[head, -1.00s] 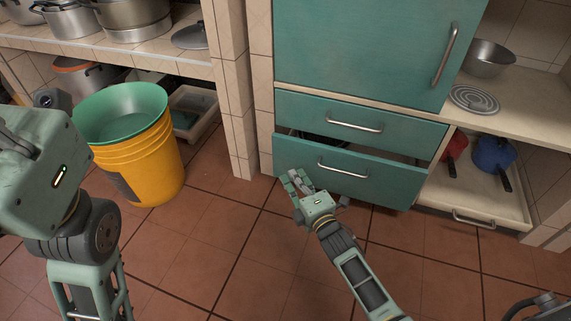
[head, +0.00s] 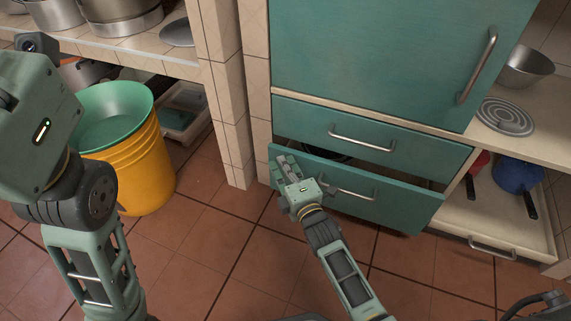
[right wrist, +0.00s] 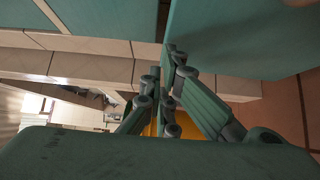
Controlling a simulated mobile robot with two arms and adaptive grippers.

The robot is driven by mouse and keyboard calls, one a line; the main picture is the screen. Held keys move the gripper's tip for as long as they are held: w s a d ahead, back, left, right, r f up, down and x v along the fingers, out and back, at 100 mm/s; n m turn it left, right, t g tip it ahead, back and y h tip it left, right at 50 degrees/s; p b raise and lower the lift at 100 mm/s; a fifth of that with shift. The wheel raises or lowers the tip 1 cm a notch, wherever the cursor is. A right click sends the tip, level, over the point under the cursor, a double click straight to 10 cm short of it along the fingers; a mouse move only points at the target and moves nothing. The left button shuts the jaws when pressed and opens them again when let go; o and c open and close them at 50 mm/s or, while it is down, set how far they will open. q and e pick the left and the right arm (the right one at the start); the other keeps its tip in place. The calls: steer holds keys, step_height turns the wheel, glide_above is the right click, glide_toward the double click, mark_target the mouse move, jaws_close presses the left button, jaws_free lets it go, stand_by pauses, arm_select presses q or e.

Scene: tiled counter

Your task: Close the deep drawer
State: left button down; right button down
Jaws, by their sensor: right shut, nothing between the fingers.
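The deep drawer (head: 390,200) is the lower teal drawer of the cabinet. It stands partly open, with a dark gap above its front and its inside mostly hidden. Its metal bar handle (head: 350,192) is partly behind my right gripper. My right gripper (head: 284,163) is shut and empty, at the left end of the drawer front; I cannot tell whether it touches. In the right wrist view the shut fingers (right wrist: 165,75) are beside a large teal panel (right wrist: 235,40), which appears to be the drawer front. My left arm shows at the left, its gripper out of view.
A closed upper drawer (head: 420,151) and a teal door (head: 375,50) are above. A yellow bucket (head: 145,165) with a green basin (head: 110,118) stands left. A pull-out shelf (head: 540,238) with pans is at right. The tiled floor (head: 200,245) in front is clear.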

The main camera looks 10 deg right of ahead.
mark_target(291, 153)
steer(key=w+d, duration=0.1)
steer(key=w, duration=0.1)
steer(key=w+d, duration=0.1)
steer(key=w, duration=0.1)
steer(key=shift+d, duration=0.35)
steer(key=shift+w+d+r, duration=0.1)
steer(key=shift+w+d, duration=0.05)
